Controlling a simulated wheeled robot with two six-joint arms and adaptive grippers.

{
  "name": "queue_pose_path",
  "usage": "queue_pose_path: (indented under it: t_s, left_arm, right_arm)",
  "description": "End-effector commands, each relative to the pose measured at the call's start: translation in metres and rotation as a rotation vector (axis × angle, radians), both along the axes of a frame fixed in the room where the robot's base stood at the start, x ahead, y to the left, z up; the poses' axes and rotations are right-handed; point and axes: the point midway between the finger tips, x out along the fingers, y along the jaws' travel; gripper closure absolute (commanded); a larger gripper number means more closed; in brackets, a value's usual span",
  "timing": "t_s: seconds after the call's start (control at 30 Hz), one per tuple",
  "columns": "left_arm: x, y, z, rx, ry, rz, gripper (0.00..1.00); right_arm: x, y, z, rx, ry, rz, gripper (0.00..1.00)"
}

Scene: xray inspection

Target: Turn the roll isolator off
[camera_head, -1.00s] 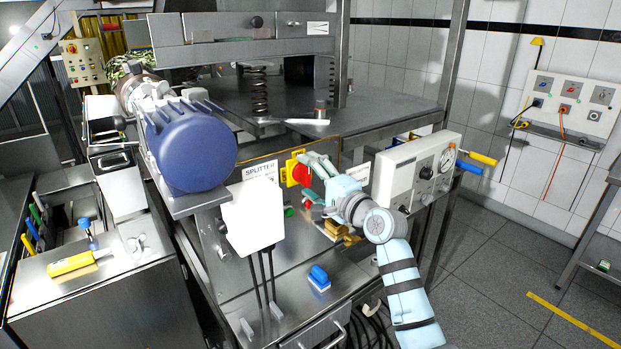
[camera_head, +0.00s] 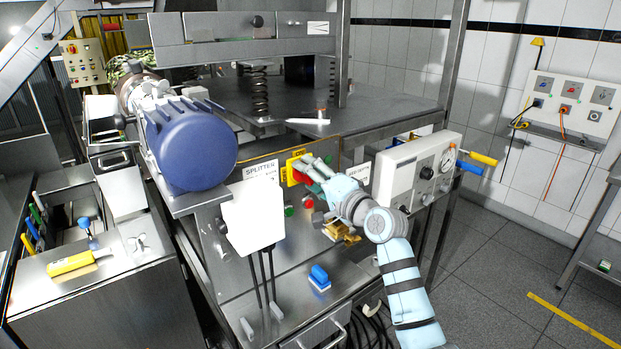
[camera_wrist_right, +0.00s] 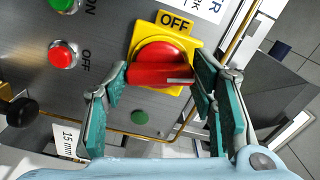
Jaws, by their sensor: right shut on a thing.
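The isolator is a red rotary handle (camera_wrist_right: 158,72) on a yellow plate (camera_wrist_right: 195,46), with an OFF tag (camera_wrist_right: 175,22) above it in the right wrist view. The handle's bar lies nearly level there, its white mark towards the right. In the head view the yellow plate (camera_head: 290,172) sits on the steel panel right of the SPLITTER label, and the handle is partly hidden by my fingers. My right gripper (camera_wrist_right: 160,86), with green finger pads, is shut on the red handle, one finger at each end of the bar. It also shows in the head view (camera_head: 312,166). My left gripper is out of view.
A green button (camera_wrist_right: 62,4) and red button (camera_wrist_right: 62,54) sit beside the isolator. A grey control box with a gauge (camera_head: 408,168) stands to the right. A white box (camera_head: 253,215) and blue motor (camera_head: 190,145) are left.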

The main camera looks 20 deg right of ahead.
Motion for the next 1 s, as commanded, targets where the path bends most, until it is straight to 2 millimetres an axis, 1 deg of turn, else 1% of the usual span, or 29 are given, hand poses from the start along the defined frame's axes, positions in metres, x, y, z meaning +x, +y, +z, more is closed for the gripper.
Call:
queue_pose_path:
  t_s: [0.47,1.0]
  left_arm:
    - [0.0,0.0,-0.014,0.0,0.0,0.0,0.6]
    - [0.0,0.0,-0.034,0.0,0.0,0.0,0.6]
  right_arm:
    - [0.0,0.0,-0.002,-0.417,-0.165,0.0,0.76]
    - [0.0,0.0,-0.003,-0.886,-0.351,0.001,0.76]
